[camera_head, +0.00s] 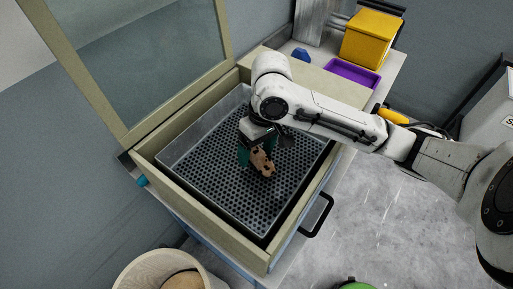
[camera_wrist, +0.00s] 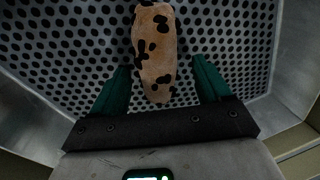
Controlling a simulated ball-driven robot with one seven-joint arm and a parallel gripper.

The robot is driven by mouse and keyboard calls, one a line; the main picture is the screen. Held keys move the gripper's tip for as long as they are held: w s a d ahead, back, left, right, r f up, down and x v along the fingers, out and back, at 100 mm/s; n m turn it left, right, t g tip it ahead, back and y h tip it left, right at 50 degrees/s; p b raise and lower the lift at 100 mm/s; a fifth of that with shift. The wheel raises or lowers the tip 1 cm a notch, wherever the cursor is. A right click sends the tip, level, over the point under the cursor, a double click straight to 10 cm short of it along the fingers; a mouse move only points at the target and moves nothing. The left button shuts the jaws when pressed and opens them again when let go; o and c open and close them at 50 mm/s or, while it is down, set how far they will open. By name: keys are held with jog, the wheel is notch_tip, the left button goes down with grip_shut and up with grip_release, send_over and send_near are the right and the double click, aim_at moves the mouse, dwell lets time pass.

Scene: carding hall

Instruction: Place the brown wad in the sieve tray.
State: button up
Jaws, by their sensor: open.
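The brown wad (camera_head: 262,162) is a tan, elongated lump with dark patches. It lies on the perforated floor of the sieve tray (camera_head: 205,193), a grey metal tray set in a wooden-framed box. My gripper (camera_head: 251,155) reaches down into the tray, with its green fingers at the wad. In the wrist view the wad (camera_wrist: 156,55) sits between and beyond the open fingers of my gripper (camera_wrist: 162,85), with a gap on each side. The tray's holed floor (camera_wrist: 85,45) shows around it.
A raised glass lid (camera_head: 150,60) stands at the back left of the box. A purple tray (camera_head: 352,74), a yellow box (camera_head: 371,38) and a blue object (camera_head: 300,54) sit on the bench behind. A round bin (camera_head: 140,270) stands at the front left. A black handle (camera_head: 318,215) juts from the box's right side.

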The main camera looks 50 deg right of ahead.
jog(key=shift+r, duration=0.1)
notch_tip(320, 180, up, 12)
jog(key=d, duration=0.2)
jog(key=shift+s+p, duration=0.25)
jog(key=shift+p, duration=0.05)
jog(key=shift+c, duration=0.2)
dwell(1.2)
